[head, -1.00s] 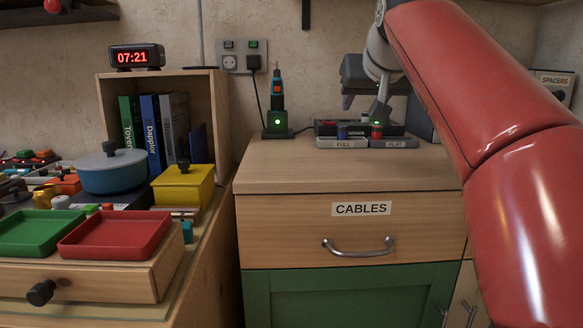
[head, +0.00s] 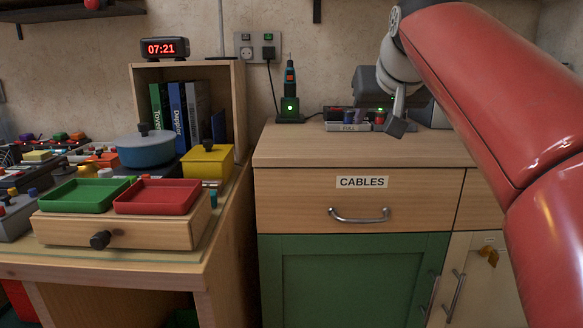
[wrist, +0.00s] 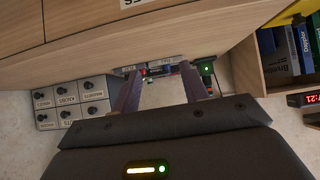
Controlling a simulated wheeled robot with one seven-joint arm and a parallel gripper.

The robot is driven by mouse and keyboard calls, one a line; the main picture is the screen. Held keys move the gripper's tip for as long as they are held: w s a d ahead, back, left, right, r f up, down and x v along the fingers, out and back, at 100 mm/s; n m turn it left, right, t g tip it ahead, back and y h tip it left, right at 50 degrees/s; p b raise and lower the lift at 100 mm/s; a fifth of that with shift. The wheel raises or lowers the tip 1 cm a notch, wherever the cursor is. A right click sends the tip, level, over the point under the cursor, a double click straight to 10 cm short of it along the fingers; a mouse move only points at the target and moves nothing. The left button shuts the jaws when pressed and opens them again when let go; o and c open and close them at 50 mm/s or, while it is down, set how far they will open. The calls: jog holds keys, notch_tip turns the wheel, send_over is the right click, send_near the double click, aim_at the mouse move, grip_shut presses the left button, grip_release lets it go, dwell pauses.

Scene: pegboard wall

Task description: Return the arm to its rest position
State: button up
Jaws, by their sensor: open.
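My red arm (head: 470,90) reaches in from the right in the head view. My gripper (wrist: 160,84) shows in the wrist view with its two dark fingers spread apart and nothing held between them. In the head view its dark grey body (head: 371,84) is partly hidden by the wrist, and the fingertips cannot be made out. It is above the back of the cabinet top (head: 330,152), near the battery tray (head: 348,127) labelled FULL, whose right part is hidden.
A charger (head: 289,108) holds a screwdriver left of the tray. At left are a bookshelf (head: 238,110) with a clock (head: 165,48), a blue pot (head: 146,151), a yellow box (head: 207,162), and green (head: 82,196) and red (head: 157,197) trays. The front cabinet top is clear.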

jog(key=s+f+g+p, duration=0.4)
jog(key=s+f, duration=2)
jog(key=f, duration=0.4)
jog(key=shift+s+d+f+g+p, duration=0.25)
jog(key=shift+s+f+g+p, duration=0.05)
jog(key=shift+p, duration=0.1)
